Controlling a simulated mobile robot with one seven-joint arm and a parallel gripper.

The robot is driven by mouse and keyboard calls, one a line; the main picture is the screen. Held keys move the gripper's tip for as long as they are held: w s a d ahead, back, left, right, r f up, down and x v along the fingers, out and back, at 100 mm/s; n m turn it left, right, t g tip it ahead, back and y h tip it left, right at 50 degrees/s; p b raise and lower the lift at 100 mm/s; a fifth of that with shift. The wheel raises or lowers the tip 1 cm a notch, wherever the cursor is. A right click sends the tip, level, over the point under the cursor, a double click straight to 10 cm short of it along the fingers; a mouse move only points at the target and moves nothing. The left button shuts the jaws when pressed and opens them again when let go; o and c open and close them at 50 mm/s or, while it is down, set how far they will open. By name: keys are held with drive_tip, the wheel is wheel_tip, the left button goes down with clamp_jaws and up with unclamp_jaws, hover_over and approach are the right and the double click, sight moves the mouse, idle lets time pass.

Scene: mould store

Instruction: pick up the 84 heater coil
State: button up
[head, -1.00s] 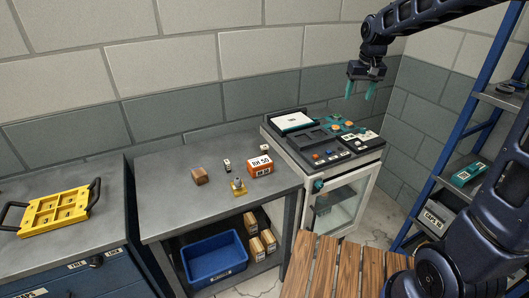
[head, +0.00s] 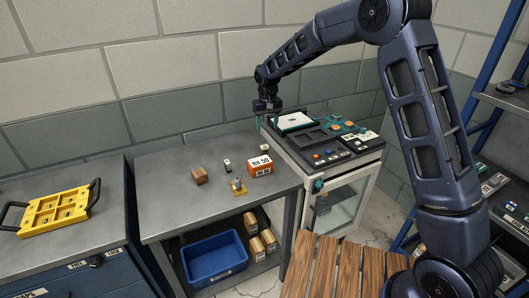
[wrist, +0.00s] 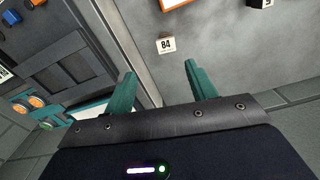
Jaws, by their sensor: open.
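The 84 heater coil shows in the wrist view as a small pale block (wrist: 166,45) with a black "84" label and a dark top, lying on the grey bench. In the head view it appears as the small white and dark block (head: 264,148) behind the orange box. My gripper (head: 267,121) is open and empty, raised above the back of the bench near the machine. In the wrist view the coil lies just beyond the gap between my teal fingertips (wrist: 160,72), apart from them.
The orange "BH 50" box (head: 260,166) stands close to the coil. A small black-and-white block (head: 227,165), a brown block (head: 199,176) and a brass piece (head: 238,187) lie to the left. The control machine (head: 325,140) adjoins the bench's right side.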

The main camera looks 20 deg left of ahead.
sight(264, 146)
drive_tip(key=shift+s+a+f, duration=0.25)
drive_tip(key=shift+a+f, duration=0.35)
drive_tip(key=shift+a, duration=0.05)
wheel_tip(264, 146, down, 11)
drive_tip(key=shift+s+d+r, duration=0.15)
drive_tip(key=shift+r, duration=0.05)
drive_tip(key=shift+c, duration=0.5)
drive_tip(key=c, duration=1)
